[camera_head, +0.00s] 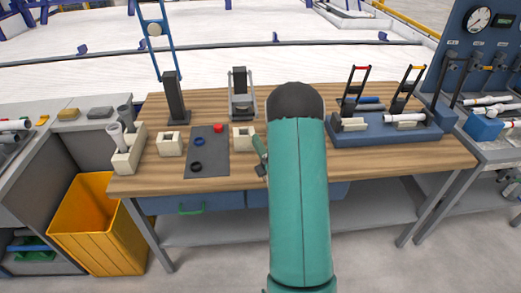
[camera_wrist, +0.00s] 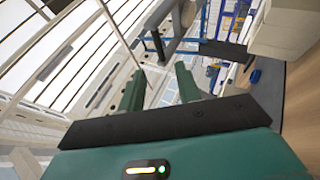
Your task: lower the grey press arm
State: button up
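A small grey press (camera_head: 241,97) stands at the back middle of the wooden table, with upright grey sides and a dark top part. To its left, a dark post (camera_head: 173,95) carries a tall blue two-rail lever (camera_head: 162,45), raised nearly upright, with a tan roller between its rails. My gripper (camera_head: 260,155) is mostly hidden behind my teal arm in the head view; only a green part shows, near a cream block. In the wrist view, its two green fingers (camera_wrist: 160,88) stand apart with nothing between them. A blue bar and grey cylinder (camera_wrist: 187,14) show beyond them.
A dark mat (camera_head: 207,165) with two rings and a red button lies left of my arm. Cream blocks (camera_head: 170,143) and a pipe holder (camera_head: 128,152) stand further left. A blue clamp fixture (camera_head: 385,126) is at right. An orange bin (camera_head: 95,220) stands on the floor.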

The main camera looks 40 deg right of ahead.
jog(key=shift+v, duration=0.85)
jog(key=w+a+r+m+g, duration=0.7)
jog(key=a+r+m+g, duration=0.15)
jog(key=a+r, duration=0.25)
jog(key=s+a+r+m+g+y, duration=0.1)
jog(key=s+a+m+g, duration=0.3)
jog(key=s+a, duration=0.5)
jog(key=s+a+r+m+g+y, duration=0.2)
jog(key=s+a+m+g, duration=0.3)
jog(key=s+a, duration=0.4)
jog(key=s+r+m, duration=0.1)
jog(key=s, duration=0.5)
jog(key=shift+s, duration=0.35)
jog(key=shift+m+g, duration=0.25)
